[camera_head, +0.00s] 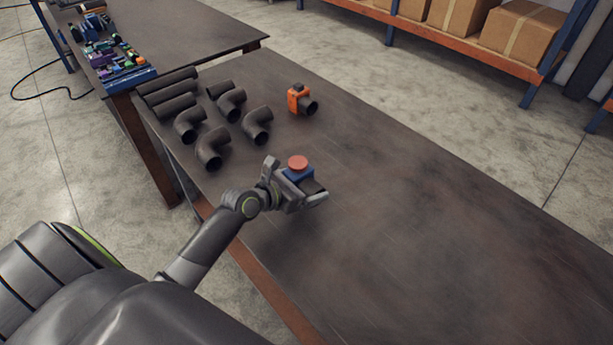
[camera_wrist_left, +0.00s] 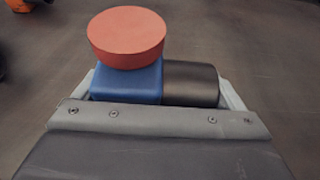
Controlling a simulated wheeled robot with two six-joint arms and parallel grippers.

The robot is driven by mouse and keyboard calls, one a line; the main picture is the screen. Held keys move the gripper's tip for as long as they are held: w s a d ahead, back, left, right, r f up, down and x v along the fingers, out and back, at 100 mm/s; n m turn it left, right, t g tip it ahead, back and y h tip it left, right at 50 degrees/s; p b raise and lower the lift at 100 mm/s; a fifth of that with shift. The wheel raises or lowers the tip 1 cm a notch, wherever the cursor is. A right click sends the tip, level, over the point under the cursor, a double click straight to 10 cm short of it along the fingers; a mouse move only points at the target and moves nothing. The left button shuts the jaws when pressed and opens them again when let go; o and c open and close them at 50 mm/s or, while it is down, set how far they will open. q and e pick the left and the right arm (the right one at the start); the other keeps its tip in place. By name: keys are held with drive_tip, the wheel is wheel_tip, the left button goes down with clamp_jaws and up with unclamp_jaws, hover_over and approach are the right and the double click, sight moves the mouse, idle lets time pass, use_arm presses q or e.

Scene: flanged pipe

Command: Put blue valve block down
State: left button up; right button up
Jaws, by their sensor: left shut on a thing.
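The blue valve block (camera_head: 297,174) has a round red cap on top and a dark pipe stub on its right side. It is upright over the near part of the table, and I cannot tell whether it touches the top. My left gripper (camera_head: 306,190) is shut on it. In the left wrist view the blue body (camera_wrist_left: 127,82), red cap (camera_wrist_left: 127,36) and dark stub (camera_wrist_left: 190,84) show beyond the gripper's edge (camera_wrist_left: 160,120), which hides the lower part of the block. My right gripper is not in view.
An orange valve block (camera_head: 299,99) stands further back on the dark table (camera_head: 430,240). Several black pipe elbows (camera_head: 258,125) and straight pipes (camera_head: 170,92) lie at the back left. The table's right and front parts are clear. A second table (camera_head: 190,30) holds small coloured parts.

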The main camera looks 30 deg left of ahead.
use_arm(q)
drive_tip(key=shift+w+f+b, duration=0.1)
drive_tip(key=shift+f+b, duration=0.35)
drive_tip(key=shift+f, duration=1.4)
drive_tip(key=o, duration=1.7)
drive_tip(key=shift+s+f, duration=0.2)
drive_tip(key=shift+f, duration=0.05)
drive_tip(key=shift+o, duration=0.2)
drive_tip(key=shift+r, duration=0.2)
drive_tip(key=v, duration=1.2)
drive_tip(key=shift+f+p, duration=0.1)
drive_tip(key=shift+p, duration=0.3)
